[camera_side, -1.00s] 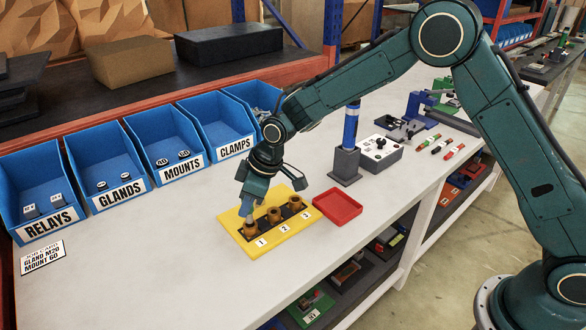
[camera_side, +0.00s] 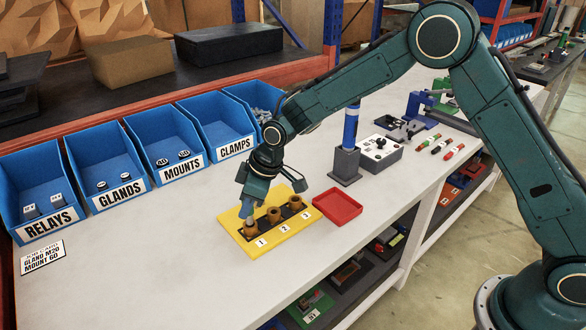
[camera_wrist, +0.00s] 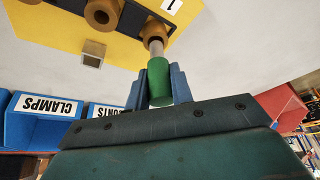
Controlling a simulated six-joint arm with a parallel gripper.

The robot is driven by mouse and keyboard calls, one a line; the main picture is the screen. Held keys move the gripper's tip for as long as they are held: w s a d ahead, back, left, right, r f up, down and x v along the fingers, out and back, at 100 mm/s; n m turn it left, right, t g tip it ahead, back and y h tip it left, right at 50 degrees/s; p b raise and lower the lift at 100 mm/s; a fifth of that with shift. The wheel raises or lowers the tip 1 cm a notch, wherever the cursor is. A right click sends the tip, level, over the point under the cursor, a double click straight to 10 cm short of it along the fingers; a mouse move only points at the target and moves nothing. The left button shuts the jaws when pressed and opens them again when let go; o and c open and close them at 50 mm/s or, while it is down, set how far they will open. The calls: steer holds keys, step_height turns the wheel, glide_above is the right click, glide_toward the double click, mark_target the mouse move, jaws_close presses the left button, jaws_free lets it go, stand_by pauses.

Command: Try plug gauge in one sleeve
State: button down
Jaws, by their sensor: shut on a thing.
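A yellow board (camera_side: 283,233) on the bench carries three brown sleeves in a dark strip, labelled 1, 2 and 3. My gripper (camera_side: 248,207) is shut on the plug gauge above sleeve 1 (camera_side: 251,229). In the wrist view, the fingers (camera_wrist: 159,88) grip the gauge's green handle (camera_wrist: 159,80). Its grey pin (camera_wrist: 156,48) points at the mouth of sleeve 1 (camera_wrist: 153,31). The pin's tip meets the mouth in the picture; how deep it sits, I cannot tell. Sleeve 2 (camera_side: 274,214) and sleeve 3 (camera_side: 295,203) stand empty beside it.
A red tray (camera_side: 338,206) lies right of the board. A blue-and-grey post (camera_side: 346,165) and a grey control box (camera_side: 381,153) stand behind it. Blue bins (camera_side: 117,163) line the back. A printed card (camera_side: 43,256) lies at left. The front bench is clear.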

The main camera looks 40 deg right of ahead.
steer(key=shift+f, duration=1.15)
stand_by(1.2)
steer(key=shift+r, duration=2.55)
stand_by(0.9)
